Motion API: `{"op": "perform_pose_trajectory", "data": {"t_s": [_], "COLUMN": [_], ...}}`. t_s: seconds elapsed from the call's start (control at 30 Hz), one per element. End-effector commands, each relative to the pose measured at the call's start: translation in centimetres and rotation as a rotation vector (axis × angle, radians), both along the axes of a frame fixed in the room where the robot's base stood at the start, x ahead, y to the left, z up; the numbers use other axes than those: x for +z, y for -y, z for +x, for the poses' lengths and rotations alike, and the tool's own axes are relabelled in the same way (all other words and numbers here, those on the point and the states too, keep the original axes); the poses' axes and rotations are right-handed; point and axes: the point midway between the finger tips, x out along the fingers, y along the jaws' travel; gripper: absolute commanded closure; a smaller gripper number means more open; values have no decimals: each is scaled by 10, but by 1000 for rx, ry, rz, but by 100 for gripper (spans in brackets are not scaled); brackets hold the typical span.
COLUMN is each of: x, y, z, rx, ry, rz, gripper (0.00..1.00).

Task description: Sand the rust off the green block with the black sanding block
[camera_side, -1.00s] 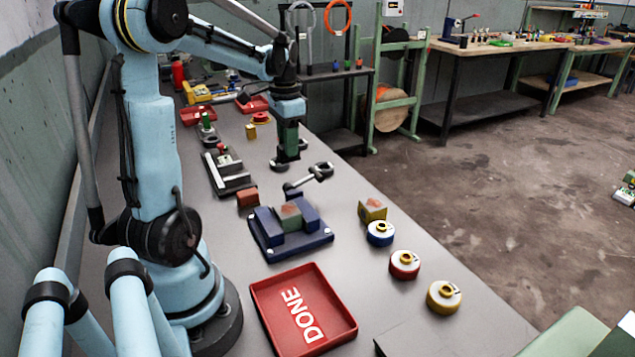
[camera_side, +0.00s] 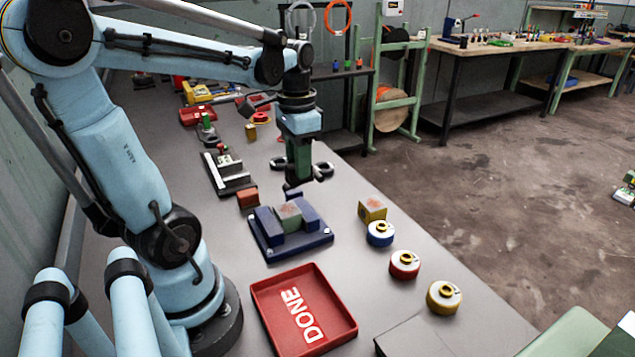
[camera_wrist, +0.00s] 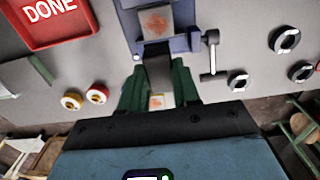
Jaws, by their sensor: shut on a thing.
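The green block (camera_side: 289,214) sits in a blue vise (camera_side: 268,224), between its jaws. A brownish rust patch shows on its top, and an orange-brown patch shows in the wrist view (camera_wrist: 156,22). My gripper (camera_side: 298,176) hangs just behind the vise in the side view, fingers down. In the wrist view its green fingers are shut on the dark sanding block (camera_wrist: 158,73), which is apart from the green block. In the side view the sanding block is mostly hidden by the fingers.
A red DONE tray (camera_side: 265,296) lies in front of the vise. A yellow block with a rusty top (camera_side: 372,210) and round blue, red and yellow pieces stand to the right. A reddish block (camera_side: 248,197) stands behind left. The vise handle (camera_wrist: 211,52) sticks out beside the vise.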

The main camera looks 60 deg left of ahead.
Motion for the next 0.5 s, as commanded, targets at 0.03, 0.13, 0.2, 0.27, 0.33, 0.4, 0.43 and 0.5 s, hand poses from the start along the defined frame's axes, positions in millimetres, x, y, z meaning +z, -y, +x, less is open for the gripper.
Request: {"op": "perform_pose_trajectory", "data": {"t_s": [0.03,0.13,0.2,0.27,0.33,0.4,0.43,0.5], "x": [-5,-14,-21,-26,-32,-39,-41,-48], "y": [0,0,0,0,0,0,-1,0], "z": [0,0,0,0,0,0,0,0], "rx": [0,0,0,0,0,0,0,0], "ry": [0,0,0,0,0,0,0,0], "rz": [0,0,0,0,0,0,0,0], "gripper": [93,93,93,93,93,93,93,93]}}
